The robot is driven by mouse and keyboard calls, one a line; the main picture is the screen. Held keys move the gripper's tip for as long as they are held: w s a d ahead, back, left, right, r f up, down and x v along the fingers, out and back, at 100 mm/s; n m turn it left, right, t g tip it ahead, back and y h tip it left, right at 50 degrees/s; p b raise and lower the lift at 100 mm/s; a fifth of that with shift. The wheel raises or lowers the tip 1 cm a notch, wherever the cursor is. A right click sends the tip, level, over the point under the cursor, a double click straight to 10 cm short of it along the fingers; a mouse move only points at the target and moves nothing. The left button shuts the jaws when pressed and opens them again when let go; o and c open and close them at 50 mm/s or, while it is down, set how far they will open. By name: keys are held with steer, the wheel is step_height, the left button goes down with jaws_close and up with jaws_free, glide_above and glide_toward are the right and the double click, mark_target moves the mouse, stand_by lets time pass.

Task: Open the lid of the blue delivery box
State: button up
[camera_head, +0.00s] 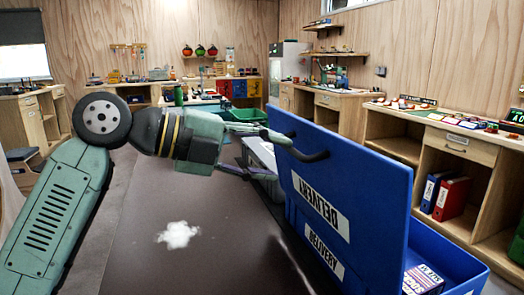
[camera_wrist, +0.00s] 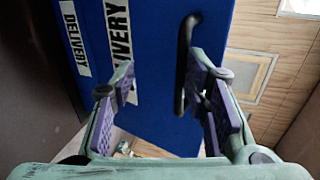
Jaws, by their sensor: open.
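The blue delivery box (camera_head: 455,252) stands at the lower right in the head view, its inside partly exposed. Its blue lid (camera_head: 375,200) is raised, standing roughly upright on the box's left side, its label upside down. The lid also shows in the wrist view (camera_wrist: 155,110). A dark handle (camera_head: 305,156) sticks out from the lid near its top; it also shows in the wrist view (camera_wrist: 183,65). My gripper (camera_head: 282,160) is open beside the lid at the handle. In the wrist view the handle appears close to the right finger; contact cannot be told.
A small labelled carton (camera_head: 423,280) lies inside the box. Wooden shelving (camera_head: 455,155) with binders stands at the right. A green bin (camera_head: 243,115) stands behind my gripper.

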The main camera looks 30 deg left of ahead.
steer(key=shift+o, duration=0.6)
steer(key=shift+w+d+f, duration=0.1)
steer(key=shift+d+f, duration=0.15)
steer(key=shift+f, duration=0.3)
steer(key=v, duration=1.2)
steer(key=shift+a+r, duration=0.25)
steer(key=shift+r, duration=0.15)
